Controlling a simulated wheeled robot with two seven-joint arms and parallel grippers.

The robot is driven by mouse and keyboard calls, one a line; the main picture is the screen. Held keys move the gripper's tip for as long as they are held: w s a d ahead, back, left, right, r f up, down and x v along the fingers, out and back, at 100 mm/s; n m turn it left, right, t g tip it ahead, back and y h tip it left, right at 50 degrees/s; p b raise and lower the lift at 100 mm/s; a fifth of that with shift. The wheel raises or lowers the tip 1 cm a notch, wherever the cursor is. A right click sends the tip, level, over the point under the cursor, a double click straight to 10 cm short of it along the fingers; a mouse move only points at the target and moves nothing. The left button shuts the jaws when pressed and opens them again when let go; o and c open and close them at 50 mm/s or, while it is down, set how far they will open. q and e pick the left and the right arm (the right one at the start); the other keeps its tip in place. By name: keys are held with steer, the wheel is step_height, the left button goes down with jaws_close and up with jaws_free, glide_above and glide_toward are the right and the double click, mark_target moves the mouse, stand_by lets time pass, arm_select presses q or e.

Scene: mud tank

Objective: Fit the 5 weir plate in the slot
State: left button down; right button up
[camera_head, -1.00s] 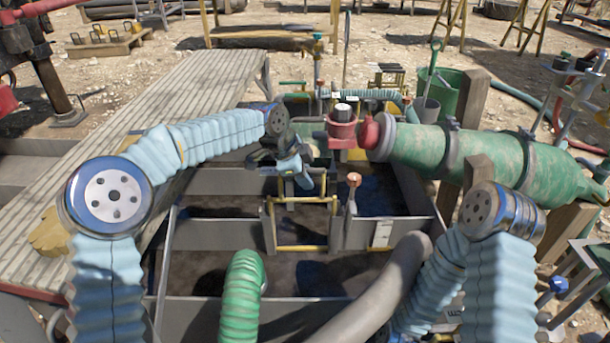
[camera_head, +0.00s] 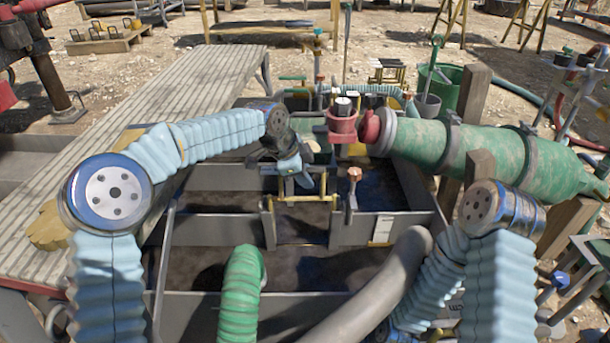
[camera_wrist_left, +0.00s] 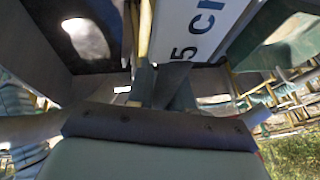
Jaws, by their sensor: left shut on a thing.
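My left gripper (camera_head: 292,178) is over the tank's middle, just behind the gap in the cross wall. It is shut on the 5 weir plate, whose pale face with dark "5 c" lettering (camera_wrist_left: 200,30) shows close past the fingers (camera_wrist_left: 172,85) in the left wrist view. In the head view the gripper and arm largely hide the plate. The slot (camera_head: 269,222) is the gap between two upright guides in the grey cross wall (camera_head: 225,227). I cannot tell whether the plate touches the guides. My right gripper is out of view; only its arm shows at the right.
A green ribbed hose (camera_head: 241,295) and a thick grey hose (camera_head: 375,290) cross the tank's front. A red fitting (camera_head: 342,122) and large green cylinder (camera_head: 480,160) stand at the right. A small copper-topped handle (camera_head: 354,178) is close right of the gripper. A plank deck lies left.

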arm_select(q)
steer(key=shift+f, duration=0.5)
steer(key=c, duration=0.9)
jaws_free()
steer(key=shift+c, duration=0.2)
steer(key=p+v, duration=0.2)
steer(key=v, duration=1.2)
